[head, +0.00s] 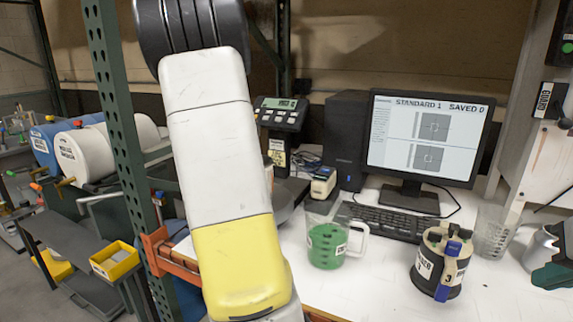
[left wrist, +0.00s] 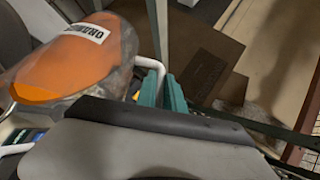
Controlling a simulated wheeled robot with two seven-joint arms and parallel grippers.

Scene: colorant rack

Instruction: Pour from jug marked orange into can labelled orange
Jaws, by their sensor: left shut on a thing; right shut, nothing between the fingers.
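The jug marked orange (left wrist: 85,60) is at the upper left of the left wrist view. It is clear, holds orange liquid and bears a white label reading ORANGE. My left gripper (left wrist: 163,92), with teal fingers, is shut on the jug's white handle. In the head view my white and yellow arm stands in front, and I make out neither the left gripper nor this jug there. My right gripper (head: 545,277) is shut and empty at the right edge of the head view. I cannot pick out a can labelled orange in either view.
On the white bench stand a jug of green liquid (head: 327,246), a dark-banded can (head: 452,283) with a blue clip, a clear beaker (head: 494,232), a keyboard (head: 391,222) and a monitor (head: 425,139). A green rack post (head: 122,130) rises left of my arm. The bench front is clear.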

